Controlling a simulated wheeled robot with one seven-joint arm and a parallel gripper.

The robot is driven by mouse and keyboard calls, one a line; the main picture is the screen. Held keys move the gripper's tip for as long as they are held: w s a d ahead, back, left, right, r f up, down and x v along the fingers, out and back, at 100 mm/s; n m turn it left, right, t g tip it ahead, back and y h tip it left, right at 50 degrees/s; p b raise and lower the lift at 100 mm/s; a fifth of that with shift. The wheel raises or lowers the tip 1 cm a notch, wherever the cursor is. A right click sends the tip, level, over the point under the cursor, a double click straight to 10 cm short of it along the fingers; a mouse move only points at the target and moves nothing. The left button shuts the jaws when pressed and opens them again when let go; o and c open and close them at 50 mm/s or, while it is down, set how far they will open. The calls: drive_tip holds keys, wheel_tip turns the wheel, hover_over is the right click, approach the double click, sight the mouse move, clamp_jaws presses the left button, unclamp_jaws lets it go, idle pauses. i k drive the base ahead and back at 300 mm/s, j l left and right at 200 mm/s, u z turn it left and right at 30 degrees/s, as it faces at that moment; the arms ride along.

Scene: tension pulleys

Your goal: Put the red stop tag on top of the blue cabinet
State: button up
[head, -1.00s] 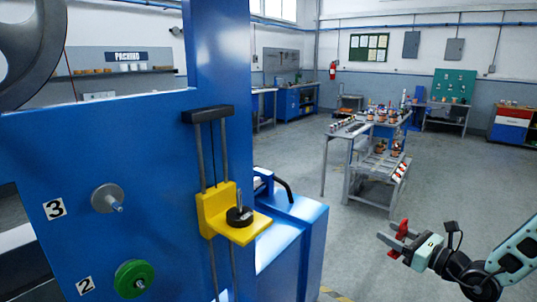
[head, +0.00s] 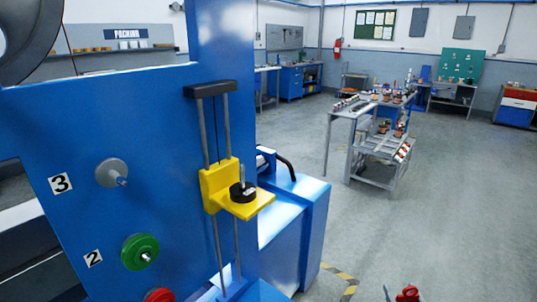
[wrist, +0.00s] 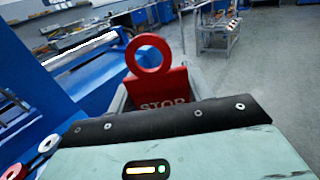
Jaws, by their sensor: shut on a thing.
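The red stop tag (wrist: 158,82) has a ring on top and a plate with the word STOP. In the wrist view it stands between the fingers of my gripper (wrist: 160,98), which is shut on it. In the head view only the tag's top (head: 407,293) and a bit of a finger show at the bottom edge, right of the blue cabinet and apart from it. The blue cabinet (head: 314,235) stands beside the tall blue panel. Its top carries a machine part with a black hose at the back. Blue surfaces of the machine also fill the left of the wrist view.
The blue panel (head: 60,120) has numbered pegs, a green pulley (head: 140,252) and a yellow bracket (head: 238,200) holding a black weight. A grey workbench (head: 372,150) with parts stands farther back. The floor right of the cabinet is clear, with yellow-black tape (head: 342,280).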

sight(260, 242)
drive_tip(key=i+l, duration=0.2)
drive_tip(key=l, duration=0.15)
drive_tip(key=i+l, duration=0.2)
drive_tip(key=l, duration=0.2)
drive_tip(key=i+l, duration=0.2)
drive_tip(key=l, duration=0.15)
drive_tip(key=l+u, duration=0.1)
drive_tip(key=u, duration=0.35)
drive_tip(key=i+l+u, duration=0.1)
drive_tip(key=u, duration=0.35)
drive_tip(key=l+u, duration=0.25)
drive_tip(key=u, duration=0.2)
drive_tip(key=i+u, duration=0.3)
drive_tip(key=i, duration=0.2)
drive_tip(key=j, duration=0.1)
